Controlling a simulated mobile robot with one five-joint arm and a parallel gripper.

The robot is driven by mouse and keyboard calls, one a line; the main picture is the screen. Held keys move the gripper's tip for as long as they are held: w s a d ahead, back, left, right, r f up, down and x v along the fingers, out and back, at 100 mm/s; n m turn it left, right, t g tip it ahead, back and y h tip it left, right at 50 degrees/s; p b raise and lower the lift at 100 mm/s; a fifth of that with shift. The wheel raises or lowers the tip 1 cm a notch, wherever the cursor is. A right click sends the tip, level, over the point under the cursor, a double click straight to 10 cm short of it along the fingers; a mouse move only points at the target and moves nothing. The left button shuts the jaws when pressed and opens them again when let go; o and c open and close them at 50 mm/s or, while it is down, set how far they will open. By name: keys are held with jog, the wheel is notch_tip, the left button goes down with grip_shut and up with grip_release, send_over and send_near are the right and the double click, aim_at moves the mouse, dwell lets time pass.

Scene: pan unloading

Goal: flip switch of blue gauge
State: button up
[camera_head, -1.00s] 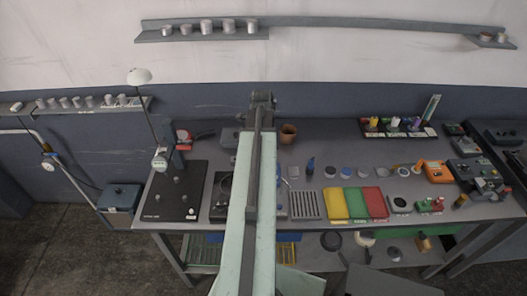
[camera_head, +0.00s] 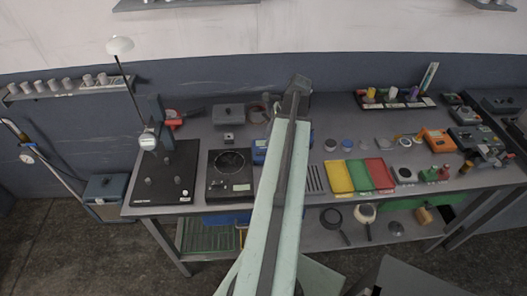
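A blue device (camera_head: 261,146), which looks like the blue gauge, sits on the workbench just left of my arm. My arm covers its right part, and I cannot make out its switch. My arm reaches out over the bench, and its far end with my gripper (camera_head: 299,84) is near the back edge, beyond the blue device and to its right. The fingers cannot be made out, so I cannot tell whether they are open or shut. I see nothing held.
A black stand with a dial (camera_head: 165,180) and a black dial plate (camera_head: 229,173) are at left. Yellow, green and red trays (camera_head: 357,176) lie right of my arm. An orange device (camera_head: 437,141) is farther right. A rack of coloured items (camera_head: 395,99) stands at the back.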

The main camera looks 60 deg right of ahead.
aim_at(258, 153)
jog(key=b+x, duration=0.6)
jog(key=x, duration=0.2)
jog(key=shift+w+a+r+b, duration=0.1)
jog(key=shift+r+b, duration=0.05)
jog(key=shift+b, duration=0.2)
jog(key=shift+r, duration=0.1)
